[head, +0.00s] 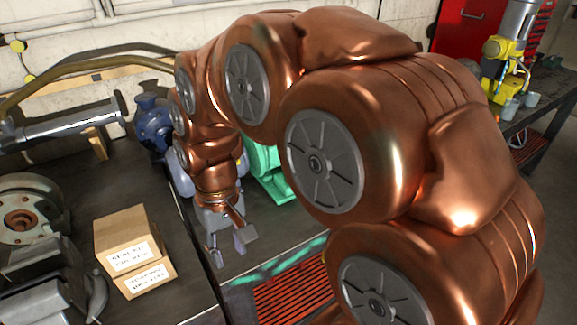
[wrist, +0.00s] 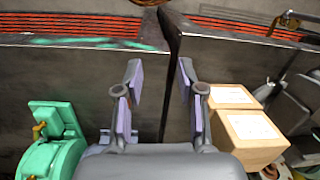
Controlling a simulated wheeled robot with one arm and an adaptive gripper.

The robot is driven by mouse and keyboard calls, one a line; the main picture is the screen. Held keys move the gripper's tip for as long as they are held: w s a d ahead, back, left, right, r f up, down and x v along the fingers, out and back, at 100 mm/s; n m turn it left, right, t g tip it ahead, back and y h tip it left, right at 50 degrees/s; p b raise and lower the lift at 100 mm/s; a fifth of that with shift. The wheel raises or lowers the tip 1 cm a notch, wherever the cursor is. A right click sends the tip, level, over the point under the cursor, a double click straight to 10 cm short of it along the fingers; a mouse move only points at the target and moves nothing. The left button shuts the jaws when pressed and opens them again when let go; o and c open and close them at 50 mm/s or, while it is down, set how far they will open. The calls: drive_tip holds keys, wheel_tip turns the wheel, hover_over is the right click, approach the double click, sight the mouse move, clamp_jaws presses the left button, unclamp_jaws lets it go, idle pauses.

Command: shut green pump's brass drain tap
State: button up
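The green pump (head: 268,172) stands on the dark bench behind my arm in the head view, mostly hidden. In the wrist view the green pump (wrist: 52,153) is at the lower left, cut off by the frame edge. A small brass fitting (wrist: 39,131) shows on it; I cannot tell whether it is the drain tap or how its handle is turned. My gripper (head: 230,246) points down over the bench, in front of the pump and apart from it. In the wrist view my gripper (wrist: 160,72) is open, with nothing between its fingers.
Two cardboard boxes (head: 121,232) are stacked left of my gripper. A blue pump (head: 152,122) stands behind, and grey machinery (head: 32,222) is at the far left. A gap (wrist: 172,55) separates two bench sections. Bare bench lies around my gripper.

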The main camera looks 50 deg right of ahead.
drive_tip(key=w+d+r+m, duration=0.2)
drive_tip(key=w+d, duration=0.5)
drive_tip(key=d, duration=0.1)
drive_tip(key=w+d+m+t+p, duration=0.25)
drive_tip(key=d+m, duration=0.25)
drive_tip(key=d, duration=1.8)
drive_tip(key=shift+y, duration=0.4)
drive_tip(key=shift+w+a+f+p, duration=0.25)
drive_tip(key=shift+f+p, duration=0.15)
drive_tip(key=shift+f, duration=0.95)
drive_tip(key=shift+w+a+f+p, duration=0.15)
drive_tip(key=shift+f+p, duration=0.3)
drive_tip(key=shift+f, duration=0.9)
drive_tip(key=shift+w+a+f+p, duration=0.15)
drive_tip(key=shift+w+f+p, duration=0.2)
drive_tip(key=shift+f, duration=1)
clamp_jaws()
